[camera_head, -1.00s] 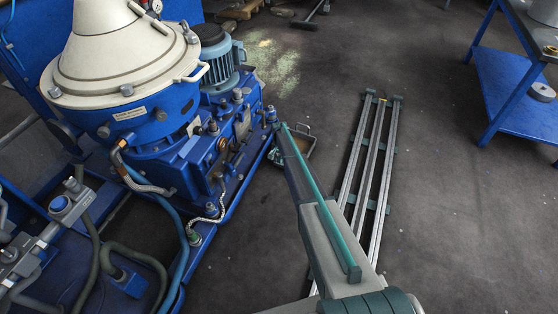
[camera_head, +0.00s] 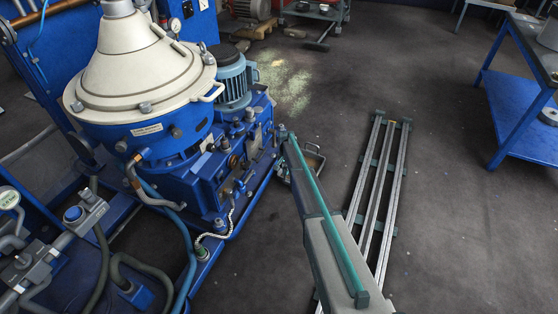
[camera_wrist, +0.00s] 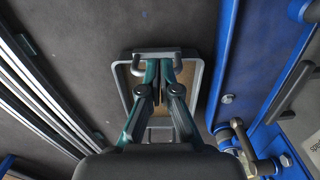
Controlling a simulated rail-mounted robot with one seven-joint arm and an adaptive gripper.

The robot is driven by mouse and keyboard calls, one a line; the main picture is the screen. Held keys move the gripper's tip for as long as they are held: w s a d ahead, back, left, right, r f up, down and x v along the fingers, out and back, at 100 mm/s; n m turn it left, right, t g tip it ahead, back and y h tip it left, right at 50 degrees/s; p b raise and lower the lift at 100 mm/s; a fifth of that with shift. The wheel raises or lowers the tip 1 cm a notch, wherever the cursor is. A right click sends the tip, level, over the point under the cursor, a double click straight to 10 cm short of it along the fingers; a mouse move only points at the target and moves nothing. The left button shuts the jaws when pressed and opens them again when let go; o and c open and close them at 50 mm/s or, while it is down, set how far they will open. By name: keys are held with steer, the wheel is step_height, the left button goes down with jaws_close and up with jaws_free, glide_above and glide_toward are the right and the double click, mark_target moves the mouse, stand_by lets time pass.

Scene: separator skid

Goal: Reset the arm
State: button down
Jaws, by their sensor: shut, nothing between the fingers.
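My arm (camera_head: 325,225) reaches forward from the bottom of the head view, its far end beside the right edge of the separator skid. My gripper (camera_wrist: 157,66) is in the middle of the wrist view, pointing down over a grey-rimmed tray (camera_wrist: 198,88) on the floor. Its fingers are together with nothing between them. The tray shows partly in the head view (camera_head: 316,160), half hidden behind my arm. The blue separator (camera_head: 150,130) with its pale conical cover stands left of my arm.
Floor rails (camera_head: 383,190) run to the right of my arm. A blue table (camera_head: 520,100) stands at the far right. The skid's blue frame edge (camera_wrist: 232,60) is close to the gripper's right in the wrist view. Dark floor between rails and table is clear.

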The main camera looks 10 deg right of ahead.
steer(key=s+a+r+n, duration=0.3)
steer(key=s+r, duration=0.4)
steer(key=s, duration=0.7)
steer(key=s+a+r+n, duration=0.3)
steer(key=s+r, duration=0.3)
steer(key=s, duration=0.8)
steer(key=s+a+r+n, duration=0.2)
steer(key=s+a+r, duration=0.35)
steer(key=s, duration=0.95)
steer(key=s+d+f+g, duration=0.1)
steer(key=s+f+g, duration=0.25)
steer(key=s, duration=0.75)
steer(key=s+f+g, duration=0.3)
steer(key=s+f, duration=0.2)
steer(key=s, duration=0.6)
steer(key=s+d+f+g, duration=0.1)
steer(key=s+f+g, duration=0.35)
steer(key=s, duration=0.65)
steer(key=w+r+t+p, duration=0.2)
steer(key=r+p, duration=0.6)
steer(key=p, duration=0.2)
steer(key=w+r+t+p, duration=0.2)
steer(key=w+r+p, duration=0.1)
steer(key=r+p, duration=0.5)
steer(key=p, duration=0.2)
steer(key=shift+w+d+p, duration=0.15)
steer(key=shift+w+p, duration=0.1)
steer(key=shift+p, duration=0.15)
